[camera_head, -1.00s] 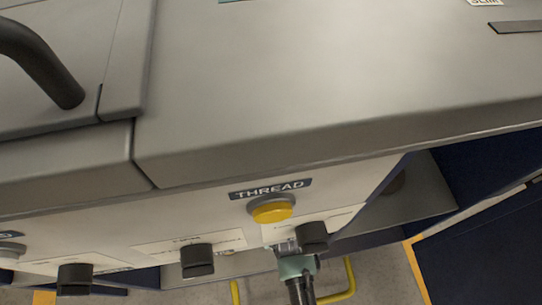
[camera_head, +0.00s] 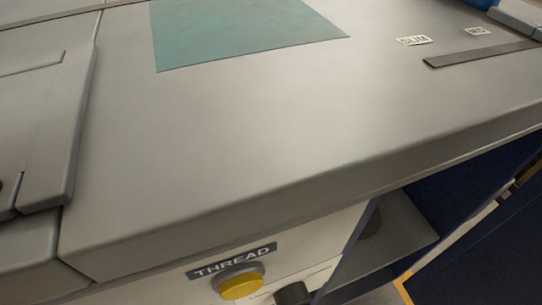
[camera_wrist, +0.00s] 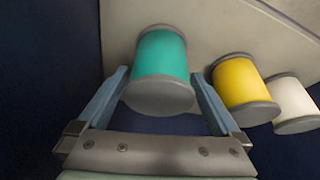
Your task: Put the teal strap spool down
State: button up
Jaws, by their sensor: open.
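The teal strap spool (camera_wrist: 161,58), with grey end discs, stands on a pale shelf in the wrist view. My gripper (camera_wrist: 160,85) is open, with one blue-grey finger on each side of the spool. Whether the fingers touch it I cannot tell. The head view shows neither the gripper nor the spool.
A yellow spool (camera_wrist: 240,82) stands close to the right finger, with a white spool (camera_wrist: 290,100) beyond it. The pale shelf (camera_wrist: 215,25) bears them. In the head view, a grey worktop (camera_head: 250,110) has a teal mat (camera_head: 235,35) and a dark strip (camera_head: 480,54). A yellow button (camera_head: 240,285) is below, under a THREAD label.

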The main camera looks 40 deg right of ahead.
jog(key=p+v, duration=0.4)
jog(key=v, duration=0.2)
jog(key=shift+w+r+p, duration=0.1)
jog(key=shift+w+p, duration=0.05)
jog(key=shift+p, duration=0.15)
jog(key=s+p, duration=0.5)
jog(key=s, duration=0.7)
jog(key=shift+a+f, duration=0.35)
jog(key=shift+f, duration=0.05)
jog(key=shift+s, duration=0.1)
